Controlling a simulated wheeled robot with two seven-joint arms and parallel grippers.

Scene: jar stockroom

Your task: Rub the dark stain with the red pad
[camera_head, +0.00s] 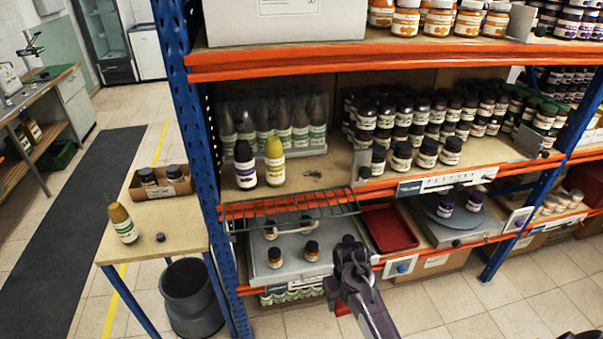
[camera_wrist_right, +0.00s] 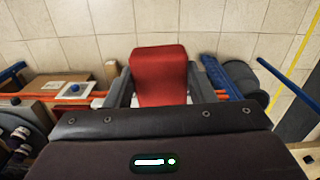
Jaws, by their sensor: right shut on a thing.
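The dark stain (camera_head: 312,174) is a small dark smudge on the bare wooden board of the middle shelf, right of a dark bottle and a yellow bottle. My right gripper (camera_head: 350,252) is in front of the lower shelf, below the stain and apart from it. In the right wrist view the right gripper (camera_wrist_right: 160,88) is shut on the red pad (camera_wrist_right: 160,72), which sticks out beyond the fingers. My left gripper is not in view.
A dark bottle (camera_head: 245,164) and a yellow bottle (camera_head: 274,161) stand at the shelf's front edge. Several jars (camera_head: 402,155) stand to the right. A wire rack (camera_head: 290,209) and a red tray (camera_head: 389,228) lie below. An orange beam (camera_head: 400,187) edges the middle shelf.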

